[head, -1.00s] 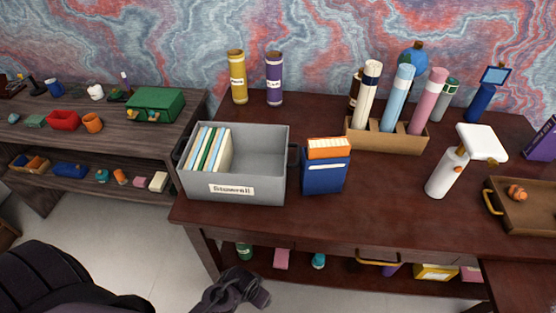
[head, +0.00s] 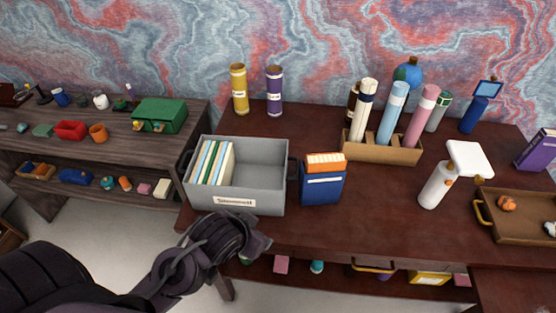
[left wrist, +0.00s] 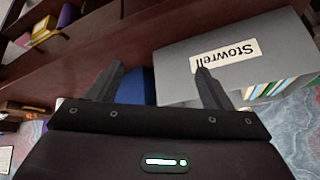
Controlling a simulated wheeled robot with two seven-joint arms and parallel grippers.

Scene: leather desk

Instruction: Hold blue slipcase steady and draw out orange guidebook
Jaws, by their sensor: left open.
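The blue slipcase (head: 321,191) stands upright on the dark red desk, just right of the grey bin. The orange guidebook (head: 326,162) sits in it, its orange cover and pale page edges showing above the slipcase's top. My left gripper (head: 258,238) is open and empty in front of the desk's front edge, below the grey bin and left of the slipcase. My right gripper is in neither view.
The grey bin (head: 260,175) with several files stands close left of the slipcase. A wooden holder (head: 380,152) with rolled tubes is behind right. A white lamp-like object (head: 434,186) and a brown tray (head: 515,226) are at right. Desk right of the slipcase is clear.

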